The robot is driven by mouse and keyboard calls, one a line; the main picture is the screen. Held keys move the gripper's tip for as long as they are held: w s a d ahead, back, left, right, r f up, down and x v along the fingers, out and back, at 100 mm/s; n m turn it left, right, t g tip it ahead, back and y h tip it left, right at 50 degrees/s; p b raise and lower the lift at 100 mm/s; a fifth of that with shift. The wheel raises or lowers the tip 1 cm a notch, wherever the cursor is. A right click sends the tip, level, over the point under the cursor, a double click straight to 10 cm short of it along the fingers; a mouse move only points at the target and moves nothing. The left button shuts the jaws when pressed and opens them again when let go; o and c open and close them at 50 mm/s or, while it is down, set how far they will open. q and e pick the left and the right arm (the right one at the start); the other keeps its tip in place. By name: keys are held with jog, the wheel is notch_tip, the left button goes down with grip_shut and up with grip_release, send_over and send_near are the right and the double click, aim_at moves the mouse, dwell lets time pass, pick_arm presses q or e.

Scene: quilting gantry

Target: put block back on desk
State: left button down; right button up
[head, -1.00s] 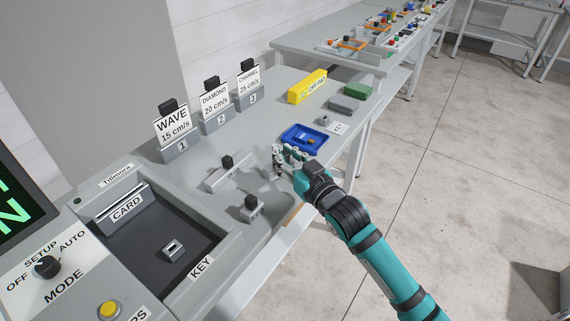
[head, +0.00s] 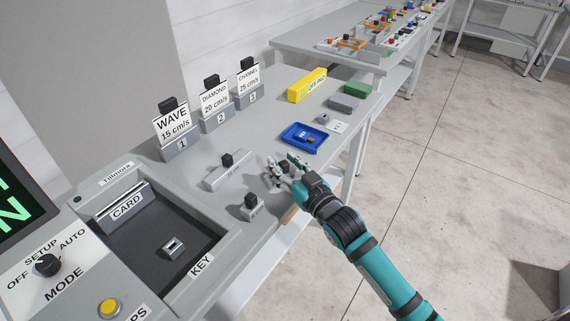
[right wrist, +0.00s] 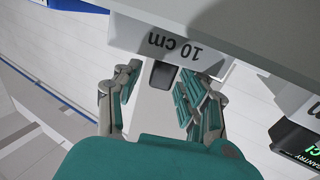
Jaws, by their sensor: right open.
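A long pale grey block with a black knob (head: 227,172) lies on the grey desk (head: 196,222). A smaller grey block with a black knob (head: 250,206) sits nearer the desk's front edge. My right gripper (head: 282,166) is open and empty over the desk, to the right of both blocks and apart from them. In the right wrist view, which is upside down, a block marked 10 cm (right wrist: 172,47) lies beyond the open fingers (right wrist: 156,94). Its dark knob shows between them. My left gripper is not in view.
A blue tray (head: 291,146) with small items stands just behind my right gripper. Numbered card stands (head: 181,147) line the back. A yellow box (head: 307,86) and grey and green blocks (head: 358,89) are at the far end. A sunken card panel (head: 150,246) is at left.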

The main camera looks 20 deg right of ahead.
jog(key=shift+r, duration=0.15)
jog(key=b+v, duration=0.1)
jog(key=v, duration=1.1)
jog(key=d+f+m+g+h, duration=0.1)
jog(key=d+f+g+h, duration=0.1)
jog(key=f, duration=1.1)
jog(key=d+f+g+h, duration=0.1)
jog(key=d+f+g, duration=0.15)
jog(key=f, duration=0.95)
jog(key=s+f+g+h, duration=0.1)
jog(key=s+f+g, duration=0.1)
jog(key=s+f, duration=0.35)
jog(key=s+f+g, duration=0.2)
jog(key=s+f, duration=0.1)
jog(key=f, duration=0.6)
jog(key=s+f+g, duration=0.2)
jog(key=s+f, duration=0.5)
jog(key=s, duration=0.3)
jog(key=s+a+f+g, duration=0.1)
jog(key=s+f+g, duration=0.2)
jog(key=s+f, duration=0.3)
jog(key=s+f+g+h, duration=0.1)
jog(key=s+f+g, duration=0.2)
jog(key=s+f, duration=0.4)
jog(key=s, duration=0.8)
jog(key=shift+a+f, duration=0.2)
jog(key=shift+f, duration=0.15)
